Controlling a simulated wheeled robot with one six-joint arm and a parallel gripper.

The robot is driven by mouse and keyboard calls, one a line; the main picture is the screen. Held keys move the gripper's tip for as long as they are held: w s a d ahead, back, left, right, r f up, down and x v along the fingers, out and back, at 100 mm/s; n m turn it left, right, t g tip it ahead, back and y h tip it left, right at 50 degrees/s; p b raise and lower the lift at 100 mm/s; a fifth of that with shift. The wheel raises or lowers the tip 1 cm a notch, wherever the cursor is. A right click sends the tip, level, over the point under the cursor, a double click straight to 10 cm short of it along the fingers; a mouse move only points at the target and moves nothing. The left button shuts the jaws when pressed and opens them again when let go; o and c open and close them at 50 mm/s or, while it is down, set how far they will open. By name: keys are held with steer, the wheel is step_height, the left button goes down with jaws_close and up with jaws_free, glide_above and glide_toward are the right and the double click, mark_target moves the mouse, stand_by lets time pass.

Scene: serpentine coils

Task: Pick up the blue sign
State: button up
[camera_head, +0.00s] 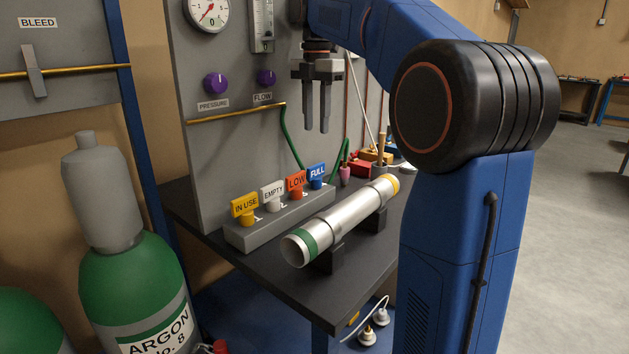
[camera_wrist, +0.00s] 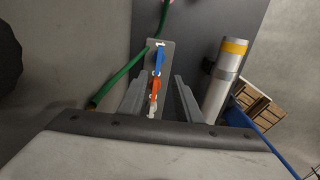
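The blue sign (camera_head: 317,170), marked FULL, stands upright at the right end of a grey block (camera_head: 285,221) on the dark table. To its left are the orange LOW sign (camera_head: 296,182), the white EMPTY sign (camera_head: 272,191) and the yellow IN USE sign (camera_head: 244,205). My gripper (camera_head: 316,128) points down above the block, open and empty, apart from the signs. In the wrist view, the blue sign (camera_wrist: 160,60) shows edge-on just beyond the open fingertips (camera_wrist: 159,80), with the orange sign (camera_wrist: 154,87) nearer, between the fingers. The other signs are hard to make out there.
A metal cylinder (camera_head: 342,220) with green and yellow bands lies on black supports right of the block. A grey panel (camera_head: 230,150) with gauge and purple knobs rises behind the signs. A green hose (camera_head: 291,140) hangs near the blue sign. Green gas bottles stand at left.

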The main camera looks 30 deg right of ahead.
glide_above(316, 165)
steer(key=f, duration=0.7)
steer(key=shift+s+a+f, duration=0.1)
steer(key=shift+s+f, duration=0.1)
steer(key=shift+f, duration=0.05)
steer(key=shift+w+f, duration=0.2)
steer(key=shift+f, duration=2.55)
steer(key=shift+c, duration=0.3)
steer(key=c, duration=0.7)
steer(key=shift+r, duration=0.1)
jaws_close()
